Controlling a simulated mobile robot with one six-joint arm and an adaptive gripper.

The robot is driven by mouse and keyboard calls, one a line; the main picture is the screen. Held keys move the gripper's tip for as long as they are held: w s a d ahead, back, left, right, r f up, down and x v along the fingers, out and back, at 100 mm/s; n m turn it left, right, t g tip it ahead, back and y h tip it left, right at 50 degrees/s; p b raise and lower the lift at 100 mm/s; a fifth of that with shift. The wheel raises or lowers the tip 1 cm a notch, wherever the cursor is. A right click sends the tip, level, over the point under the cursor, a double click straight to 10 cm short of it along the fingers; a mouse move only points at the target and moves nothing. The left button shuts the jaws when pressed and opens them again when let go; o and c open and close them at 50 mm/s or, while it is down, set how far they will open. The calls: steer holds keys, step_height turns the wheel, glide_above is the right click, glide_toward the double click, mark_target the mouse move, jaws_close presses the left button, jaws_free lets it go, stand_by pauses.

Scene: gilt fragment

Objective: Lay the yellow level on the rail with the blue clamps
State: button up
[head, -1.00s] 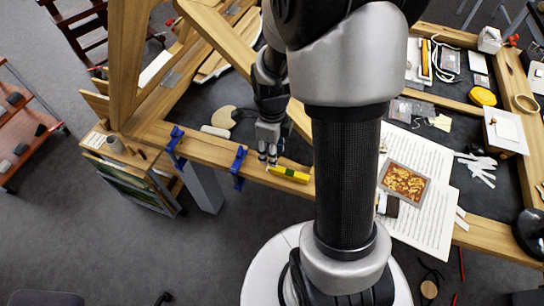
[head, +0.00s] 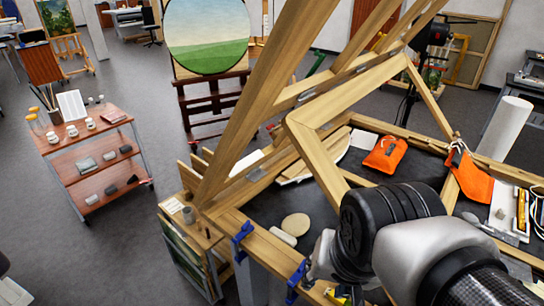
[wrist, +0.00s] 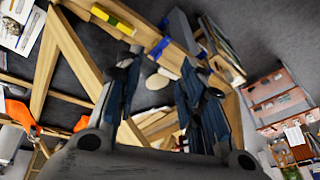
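The yellow level (wrist: 113,20) lies flat along the wooden rail (wrist: 88,8) in the wrist view, beside a blue clamp (wrist: 160,48). In the head view only a small part of the level (head: 341,296) shows at the bottom, right of the two blue clamps, one here (head: 242,238) and one nearer (head: 298,278), on the rail (head: 268,250). My gripper (wrist: 160,76) is open, its two dark fingers apart with nothing held between them. It is clear of the level. In the head view my arm hides most of the gripper.
A slanted wooden frame (head: 262,100) rises over the bench. Orange pouches (head: 385,154) lie on the dark bench top. A round beige pad (head: 296,224) lies behind the rail.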

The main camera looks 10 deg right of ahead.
steer(key=s+n, duration=0.1)
steer(key=s+r+n, duration=0.1)
steer(key=n, duration=0.1)
steer(key=s+a+n, duration=0.1)
steer(key=n, duration=0.1)
steer(key=shift+a+r+t, duration=0.1)
steer(key=shift+r+t, duration=0.05)
steer(key=shift+t, duration=0.25)
steer(key=shift+f+b, duration=1)
